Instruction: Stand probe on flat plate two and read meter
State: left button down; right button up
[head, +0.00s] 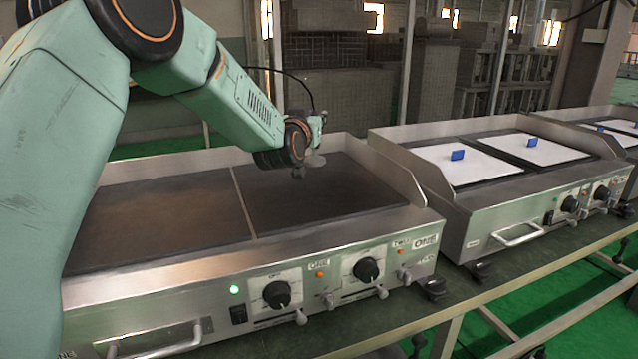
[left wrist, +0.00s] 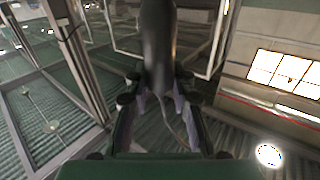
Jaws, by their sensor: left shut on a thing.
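My left gripper (head: 317,130) is above the griddle's right-hand dark plate (head: 325,195), toward its back edge. In the left wrist view, the gripper (left wrist: 160,108) is shut on a dark, rounded probe (left wrist: 158,45). The head view does not show the probe clearly, and I cannot tell whether it touches the plate. The left-hand plate (head: 160,220) is brownish and bare. A thin divider separates the two plates. I cannot make out a meter reading. My right gripper is not in view.
The griddle front has dark knobs (head: 277,294) (head: 366,270), a lit green lamp (head: 234,289) and a handle (head: 165,340). A raised steel splash wall (head: 400,172) edges the right side. A second griddle (head: 480,225) holds white sheets with blue tabs (head: 457,155).

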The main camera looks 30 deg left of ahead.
aim_at(312, 158)
pick_arm(q)
jog(key=shift+s+f, duration=0.25)
jog(key=shift+s, duration=0.15)
jog(key=f+b, duration=0.1)
jog(key=f, duration=0.2)
jog(key=f+b, duration=0.1)
jog(key=f, duration=0.1)
jog(key=f+b, duration=0.1)
jog(key=f, duration=0.2)
jog(key=shift+s+a+f+b, duration=0.1)
jog(key=shift+s+f+b, duration=0.2)
jog(key=shift+f, duration=0.05)
jog(key=shift+w+f, duration=0.25)
jog(key=shift+w, duration=0.1)
jog(key=c, duration=1.6)
grip_release()
jog(key=o, duration=0.3)
jog(key=shift+s+r, duration=0.25)
jog(key=shift+s, duration=0.05)
jog(key=shift+o, duration=0.8)
jog(key=shift+w+f, duration=0.2)
jog(key=shift+w, duration=0.05)
jog(key=shift+s+r, duration=0.15)
jog(key=shift+s, duration=0.4)
jog(key=p+v, duration=0.3)
jog(key=v, duration=0.8)
jog(key=shift+p, duration=0.3)
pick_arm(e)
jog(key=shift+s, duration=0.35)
